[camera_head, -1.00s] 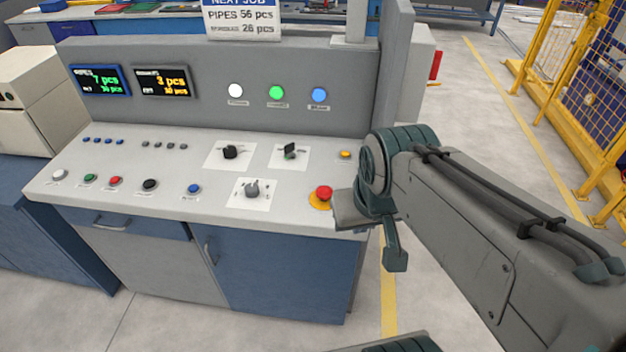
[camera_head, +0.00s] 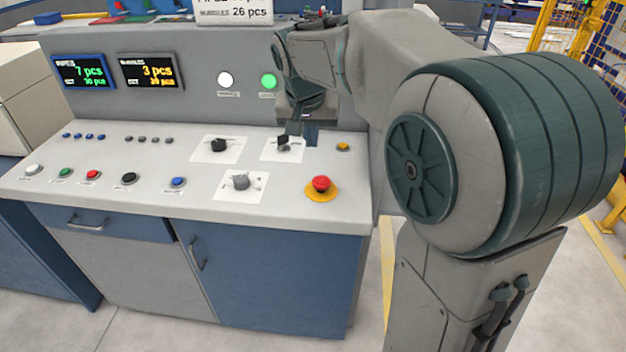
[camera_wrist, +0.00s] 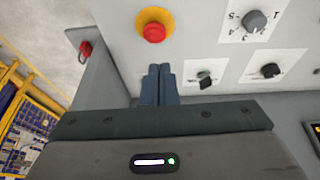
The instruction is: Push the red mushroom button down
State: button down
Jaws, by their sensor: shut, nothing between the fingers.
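The red mushroom button (camera_head: 320,184) stands on a yellow round base at the front right corner of the console top (camera_head: 215,195), in plain view. In the wrist view the red button (camera_wrist: 154,32) is at the upper middle, just beyond my fingertips in the picture and apart from them. My gripper (camera_wrist: 158,70) is shut, its two dark fingers side by side with nothing between them.
A black rotary switch (camera_head: 219,145), a grey selector knob (camera_head: 240,182) and a small yellow button (camera_head: 343,147) are nearby. The console's upright back panel (camera_head: 200,90) rises behind. A row of coloured push buttons, including a smaller red one (camera_head: 92,174), runs along the front left.

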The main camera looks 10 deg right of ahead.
aim_at(317, 181)
jog(key=shift+w+a+f, duration=0.1)
jog(key=shift+w, duration=0.25)
jog(key=x, duration=1.3)
jog(key=shift+s+f, duration=0.1)
jog(key=shift+s, duration=0.2)
jog(key=shift+f, duration=0.45)
